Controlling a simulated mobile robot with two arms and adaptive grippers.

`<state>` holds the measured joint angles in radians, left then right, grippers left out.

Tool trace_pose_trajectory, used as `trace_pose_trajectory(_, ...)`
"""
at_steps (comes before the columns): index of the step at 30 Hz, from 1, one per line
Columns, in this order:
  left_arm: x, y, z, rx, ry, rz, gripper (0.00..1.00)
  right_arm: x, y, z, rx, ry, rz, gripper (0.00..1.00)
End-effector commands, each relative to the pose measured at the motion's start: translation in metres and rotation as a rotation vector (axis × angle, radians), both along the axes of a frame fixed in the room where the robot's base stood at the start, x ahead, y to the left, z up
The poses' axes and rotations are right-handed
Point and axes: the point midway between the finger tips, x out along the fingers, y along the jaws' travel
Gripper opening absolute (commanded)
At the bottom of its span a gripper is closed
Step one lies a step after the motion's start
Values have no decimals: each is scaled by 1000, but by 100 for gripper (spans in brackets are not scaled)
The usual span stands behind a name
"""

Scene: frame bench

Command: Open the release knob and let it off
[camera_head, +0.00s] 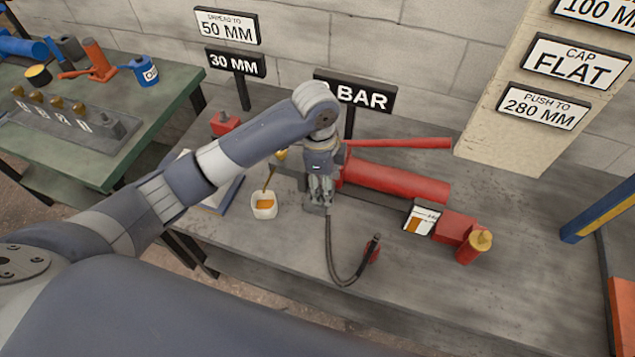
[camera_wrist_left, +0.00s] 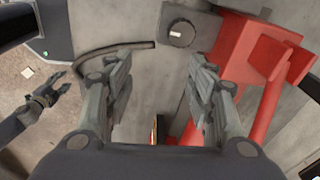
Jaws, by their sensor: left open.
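The red hand pump lies on the grey bench, with its long cylinder (camera_head: 395,180) and a thin red lever (camera_head: 400,144) above it. My left gripper (camera_head: 319,200) points down at the pump's left end, its jaws apart and empty. In the left wrist view, a round grey knob (camera_wrist_left: 181,34) with a small pale mark sits on a grey block beside the red pump body (camera_wrist_left: 245,48). It lies just beyond my left gripper (camera_wrist_left: 158,68), touching neither finger. I cannot tell whether this is the release knob.
A dark hose (camera_head: 333,262) curves across the bench front. A white-and-orange card (camera_head: 421,218) and a yellow-topped red part (camera_head: 472,248) are at the pump's right end. Bare bench lies right front.

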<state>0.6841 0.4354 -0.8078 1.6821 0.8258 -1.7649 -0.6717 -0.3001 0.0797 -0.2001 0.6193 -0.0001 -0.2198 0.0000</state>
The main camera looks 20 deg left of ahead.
Motion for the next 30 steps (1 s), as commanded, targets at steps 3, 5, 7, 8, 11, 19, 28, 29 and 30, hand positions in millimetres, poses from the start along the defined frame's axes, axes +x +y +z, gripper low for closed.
trace_pose_trajectory(3, 16, 18, 22, 54, 12, -62, 51, 0, 0, 1, 0, -1, 0, 46)
trace_pose_trajectory(5, 20, 23, 30, 70, 18, -84, 51, 1, 0, 1, 0, -1, 0, 46)
trace_pose_trajectory(7, 22, 28, 35, 83, 26, -102, 51, 1, 0, 1, 0, -1, 0, 46)
trace_pose_trajectory(8, 23, 29, 36, 86, 27, -106, 51, 1, 0, 1, 0, -1, 0, 46)
trace_pose_trajectory(11, 23, 31, 35, 91, 33, -112, 51, 1, 0, 2, 0, -2, 0, 46)
trace_pose_trajectory(19, 22, 31, -6, 90, 36, -111, 51, 1, 0, 7, 0, -1, 0, 46)
trace_pose_trajectory(28, 23, 30, -56, 90, 31, -112, 51, 1, 0, 11, 0, -1, 0, 46)
trace_pose_trajectory(29, 23, 30, -59, 90, 31, -112, 51, 1, 0, 11, 0, -1, 0, 46)
trace_pose_trajectory(30, 23, 31, -62, 90, 32, -112, 51, 1, 0, 12, 0, -1, 0, 46)
